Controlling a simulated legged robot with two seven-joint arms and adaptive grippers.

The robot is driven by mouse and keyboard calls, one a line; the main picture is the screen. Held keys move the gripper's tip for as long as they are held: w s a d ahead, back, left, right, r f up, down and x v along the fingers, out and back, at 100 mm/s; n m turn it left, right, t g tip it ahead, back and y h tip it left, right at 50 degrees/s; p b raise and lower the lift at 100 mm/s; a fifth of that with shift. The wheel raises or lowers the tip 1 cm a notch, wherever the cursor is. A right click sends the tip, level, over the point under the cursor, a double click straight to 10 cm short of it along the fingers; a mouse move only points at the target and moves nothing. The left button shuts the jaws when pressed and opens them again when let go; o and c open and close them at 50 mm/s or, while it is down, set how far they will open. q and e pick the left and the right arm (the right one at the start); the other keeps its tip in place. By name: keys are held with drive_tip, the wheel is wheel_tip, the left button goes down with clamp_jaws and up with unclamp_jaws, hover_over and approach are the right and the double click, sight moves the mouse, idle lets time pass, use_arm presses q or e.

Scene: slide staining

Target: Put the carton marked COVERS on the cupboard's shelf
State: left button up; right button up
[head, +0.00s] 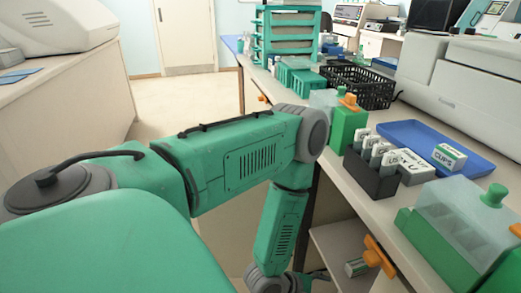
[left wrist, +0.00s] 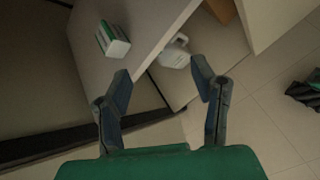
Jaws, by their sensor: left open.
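A small white-and-green carton (head: 357,267) lies on the cupboard's shelf (head: 335,240) under the bench; its marking cannot be read. In the left wrist view a carton with green and white faces (left wrist: 113,40) sits on the pale shelf board (left wrist: 150,22), near its edge. My left gripper (left wrist: 163,75) is open and empty, apart from the carton, with the carton beyond its left finger. In the head view my left arm reaches down beside the bench, and its gripper is low and mostly hidden at the bottom edge. My right gripper is not in view.
A blue tray (head: 410,133) on the bench holds another green-and-white carton (head: 449,157). A dark slide rack (head: 371,180) and green-based staining boxes stand nearby. An orange handle (head: 378,256) is near the shelf. A white jug (left wrist: 175,53) stands below the shelf.

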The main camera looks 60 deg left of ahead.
use_arm(q)
drive_tip(key=s+r+m+g+y, duration=0.1)
drive_tip(key=s+m+g, duration=0.3)
drive_tip(key=s+m, duration=0.6)
drive_tip(key=s+a+r+m+g+y, duration=0.1)
drive_tip(key=s+r+m+g+y, duration=0.1)
drive_tip(key=s+m+g, duration=0.3)
drive_tip(key=s+r+m, duration=0.1)
drive_tip(key=s+m, duration=0.3)
drive_tip(key=m, duration=0.5)
drive_tip(key=shift+s+m, duration=0.4)
drive_tip(key=shift+w+r+p, duration=0.1)
drive_tip(key=shift+r+p, duration=0.35)
drive_tip(key=shift+p, duration=0.1)
